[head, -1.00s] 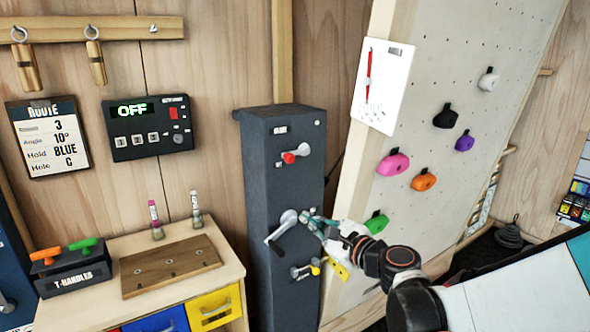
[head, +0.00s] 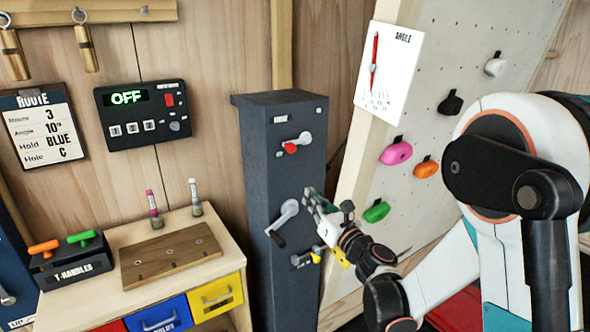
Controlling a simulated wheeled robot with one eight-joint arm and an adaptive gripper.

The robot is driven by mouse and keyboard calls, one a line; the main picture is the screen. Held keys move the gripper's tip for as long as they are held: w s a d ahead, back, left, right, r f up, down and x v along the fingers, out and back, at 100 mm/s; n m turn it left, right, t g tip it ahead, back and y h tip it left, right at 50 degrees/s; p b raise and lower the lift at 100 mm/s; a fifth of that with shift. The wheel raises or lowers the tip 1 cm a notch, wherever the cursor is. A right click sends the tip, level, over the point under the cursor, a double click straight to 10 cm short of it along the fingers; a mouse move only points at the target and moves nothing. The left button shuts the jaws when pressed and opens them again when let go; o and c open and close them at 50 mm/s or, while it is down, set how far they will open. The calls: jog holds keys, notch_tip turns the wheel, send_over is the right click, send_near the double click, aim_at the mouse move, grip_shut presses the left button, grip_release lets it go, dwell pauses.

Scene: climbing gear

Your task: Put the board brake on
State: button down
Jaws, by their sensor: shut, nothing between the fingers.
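A dark grey column (head: 272,175) stands beside the tilted climbing board (head: 440,140). High on its front is a lever with a red knob (head: 290,148), its grey end up to the right; the small label beside it is too small to read surely. Below it is a grey crank (head: 284,222) with a dark handle angled down left. Lower still is a small pin-like fitting with a yellow end (head: 315,257). My gripper (head: 312,196) is shut and empty, pointing up left just right of the crank; whether it touches the crank I cannot tell.
An angle gauge (head: 386,75) with a red needle is on the board's edge. A control box (head: 143,113) on the wall reads OFF. A wooden bench (head: 112,240) with a T-handle holder (head: 75,263) and drawers stands left. My arm fills the right side.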

jog(key=w+a+r+b, duration=0.1)
jog(key=w+a+r, duration=0.4)
jog(key=w, duration=0.4)
jog(key=shift+r+b, duration=0.2)
jog(key=shift+b, duration=0.1)
jog(key=shift+a+r, duration=0.1)
jog(key=shift+s+a+r+m, duration=0.1)
jog(key=shift+r+m, duration=0.1)
jog(key=shift+m, duration=0.3)
jog(key=shift+r+m+p, duration=0.2)
jog(key=shift+m+p, duration=0.1)
jog(key=w+d+r+m+h+p, duration=0.1)
jog(key=d+r+m+p, duration=0.1)
jog(key=r+m, duration=0.3)
jog(key=w+d+r+m+h+p, duration=0.1)
jog(key=d+r+m+p, duration=0.1)
jog(key=r+m+p, duration=0.2)
jog(key=shift+w+r+m+p, duration=0.4)
jog(key=shift+r+m, duration=0.4)
jog(key=shift+r, duration=1.05)
